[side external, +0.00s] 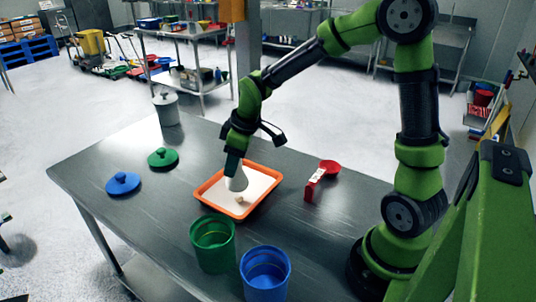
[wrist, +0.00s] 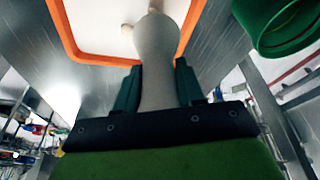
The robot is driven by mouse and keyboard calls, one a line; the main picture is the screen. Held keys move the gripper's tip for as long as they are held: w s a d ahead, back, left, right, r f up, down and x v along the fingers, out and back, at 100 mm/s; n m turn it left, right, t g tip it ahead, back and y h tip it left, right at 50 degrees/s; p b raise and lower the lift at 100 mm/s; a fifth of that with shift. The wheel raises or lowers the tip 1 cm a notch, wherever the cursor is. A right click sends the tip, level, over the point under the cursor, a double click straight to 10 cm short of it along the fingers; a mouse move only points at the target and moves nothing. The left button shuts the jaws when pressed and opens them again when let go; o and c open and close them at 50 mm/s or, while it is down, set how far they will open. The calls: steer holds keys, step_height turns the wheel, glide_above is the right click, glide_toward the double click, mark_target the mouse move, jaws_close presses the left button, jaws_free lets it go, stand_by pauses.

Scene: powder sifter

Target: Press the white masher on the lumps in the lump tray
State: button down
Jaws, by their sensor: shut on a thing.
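The white masher (side external: 238,181) is in my gripper (side external: 234,163), which is shut on its handle. The masher points down over the orange lump tray (side external: 212,212), with its head low at the tray's white floor. I cannot tell whether it touches the floor. A pale lump (side external: 239,200) shows just below the masher head. In the wrist view the masher (wrist: 158,60) extends away between the fingers of my gripper (wrist: 158,85), over the orange-rimmed tray (wrist: 68,38).
A green container (side external: 213,245) and a blue container (side external: 265,272) stand open in front of the tray. A red scoop (side external: 328,168) lies to the right. Green (side external: 163,158) and blue lids (side external: 123,184) lie to the left, with a grey lidded canister (side external: 166,108) behind.

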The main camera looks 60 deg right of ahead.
mark_target(235, 179)
steer(key=shift+w+d+f, duration=0.1)
steer(key=shift+f, duration=2.75)
steer(key=shift+f, duration=0.6)
steer(key=shift+r, duration=3.8)
steer(key=shift+f, duration=0.15)
steer(key=shift+f, duration=3.05)
steer(key=shift+f, duration=0.5)
steer(key=shift+r, duration=3.7)
